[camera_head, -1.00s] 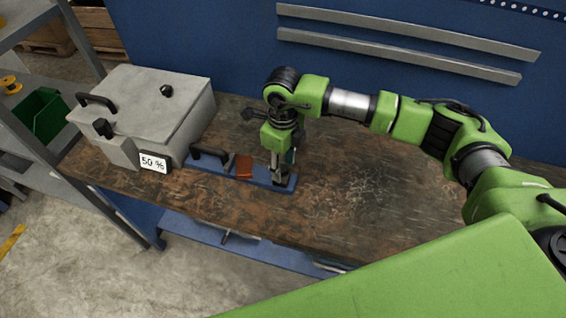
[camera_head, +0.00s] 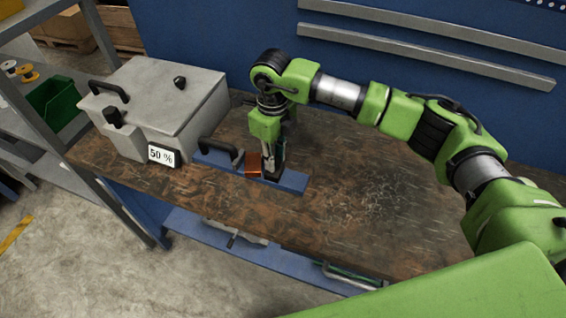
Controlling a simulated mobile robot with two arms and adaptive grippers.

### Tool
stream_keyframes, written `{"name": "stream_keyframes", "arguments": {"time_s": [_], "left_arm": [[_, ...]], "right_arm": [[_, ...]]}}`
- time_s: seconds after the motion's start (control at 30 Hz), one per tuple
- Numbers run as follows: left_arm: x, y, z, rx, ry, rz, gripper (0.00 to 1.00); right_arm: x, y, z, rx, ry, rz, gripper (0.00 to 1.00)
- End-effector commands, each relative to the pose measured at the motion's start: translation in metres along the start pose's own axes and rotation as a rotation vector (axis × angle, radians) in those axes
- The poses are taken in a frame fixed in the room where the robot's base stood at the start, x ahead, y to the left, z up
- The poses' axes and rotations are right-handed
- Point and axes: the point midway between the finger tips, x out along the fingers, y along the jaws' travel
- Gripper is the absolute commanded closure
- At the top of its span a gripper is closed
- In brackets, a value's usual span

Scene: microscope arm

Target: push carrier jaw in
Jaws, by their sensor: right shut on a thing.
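The carrier is a long blue plate (camera_head: 293,183) lying on the workbench, with a black handle (camera_head: 222,150) at its left part. A red-brown block (camera_head: 253,166) sits on the plate right of the handle. My right gripper (camera_head: 270,168) points down over the plate, just right of the block, shut on a dark part that appears to be the carrier jaw. The jaw is mostly hidden by the fingers. Jaw and block look touching or nearly so; I cannot tell which. A bare stretch of plate shows to the right of the gripper. My left gripper is not in view.
A grey lidded box (camera_head: 155,108) with black handles stands left of the carrier; its display (camera_head: 164,156) reads 50 %. The wooden workbench (camera_head: 380,215) is clear to the right. A blue wall (camera_head: 220,35) rises behind. A shelf with a green bin (camera_head: 55,103) stands at far left.

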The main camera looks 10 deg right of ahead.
Motion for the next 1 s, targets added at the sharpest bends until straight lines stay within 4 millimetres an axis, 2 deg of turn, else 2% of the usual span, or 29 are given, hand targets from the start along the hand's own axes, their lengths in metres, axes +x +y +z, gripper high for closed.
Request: {"name": "stream_keyframes", "arguments": {"time_s": [0.23, 0.27, 0.3, 0.7, 0.87, 1.0], "left_arm": [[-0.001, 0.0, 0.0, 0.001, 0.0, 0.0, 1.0], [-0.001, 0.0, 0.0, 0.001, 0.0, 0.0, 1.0], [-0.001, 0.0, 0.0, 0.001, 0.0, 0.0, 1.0], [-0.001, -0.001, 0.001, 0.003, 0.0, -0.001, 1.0], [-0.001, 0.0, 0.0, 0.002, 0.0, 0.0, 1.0], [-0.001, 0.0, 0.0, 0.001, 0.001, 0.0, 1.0]], "right_arm": [[-0.001, 0.002, 0.002, -0.003, -0.006, 0.004, 1.0], [-0.001, 0.002, 0.002, -0.003, -0.006, 0.004, 0.71], [-0.001, 0.002, 0.002, -0.003, -0.006, 0.003, 0.62], [-0.004, 0.001, 0.001, -0.001, -0.003, 0.001, 0.62], [-0.026, 0.0, 0.001, -0.002, -0.006, -0.001, 0.62], [-0.057, 0.001, 0.002, -0.002, -0.006, -0.001, 0.62]]}}
